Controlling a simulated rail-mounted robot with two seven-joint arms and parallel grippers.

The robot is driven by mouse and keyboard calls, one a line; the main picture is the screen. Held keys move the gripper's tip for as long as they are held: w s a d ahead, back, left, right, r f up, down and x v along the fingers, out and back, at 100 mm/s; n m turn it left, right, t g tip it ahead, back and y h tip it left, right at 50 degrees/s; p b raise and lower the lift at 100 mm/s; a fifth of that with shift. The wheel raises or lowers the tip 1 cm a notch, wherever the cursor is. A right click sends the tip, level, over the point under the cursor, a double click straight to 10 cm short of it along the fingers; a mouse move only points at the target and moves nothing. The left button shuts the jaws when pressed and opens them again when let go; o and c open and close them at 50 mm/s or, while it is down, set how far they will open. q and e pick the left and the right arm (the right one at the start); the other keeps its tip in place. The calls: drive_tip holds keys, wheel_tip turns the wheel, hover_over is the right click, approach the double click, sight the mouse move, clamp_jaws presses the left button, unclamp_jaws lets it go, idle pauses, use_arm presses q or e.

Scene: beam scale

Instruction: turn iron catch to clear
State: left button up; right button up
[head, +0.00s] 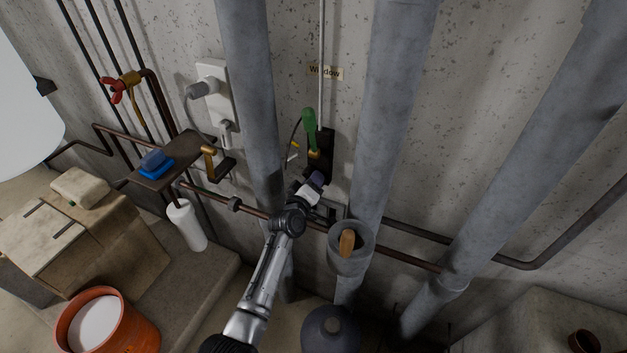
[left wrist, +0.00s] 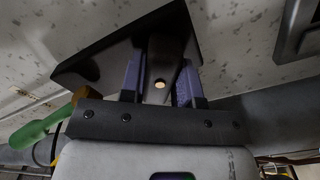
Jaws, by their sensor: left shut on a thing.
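The iron catch (left wrist: 170,58) is a dark bar with a small brass-coloured spot, in front of a black plate (left wrist: 95,62) on the wall. My left gripper (left wrist: 160,84) is shut on the catch, with one purple finger on each side of it. In the head view the left gripper (head: 315,181) is at the lower end of the black plate (head: 327,143) and mostly hides the catch. A green handle (head: 309,122) with a brass part stands just above; it also shows in the left wrist view (left wrist: 45,128). My right gripper is not in view.
Thick grey pipes (head: 398,90) run on both sides of the plate. A thin brown pipe (head: 385,254) crosses below. A grey cup (head: 351,262) with a wooden handle is right of my arm.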

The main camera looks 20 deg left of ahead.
use_arm(q)
drive_tip(key=shift+n, duration=0.7)
drive_tip(key=o, duration=0.9)
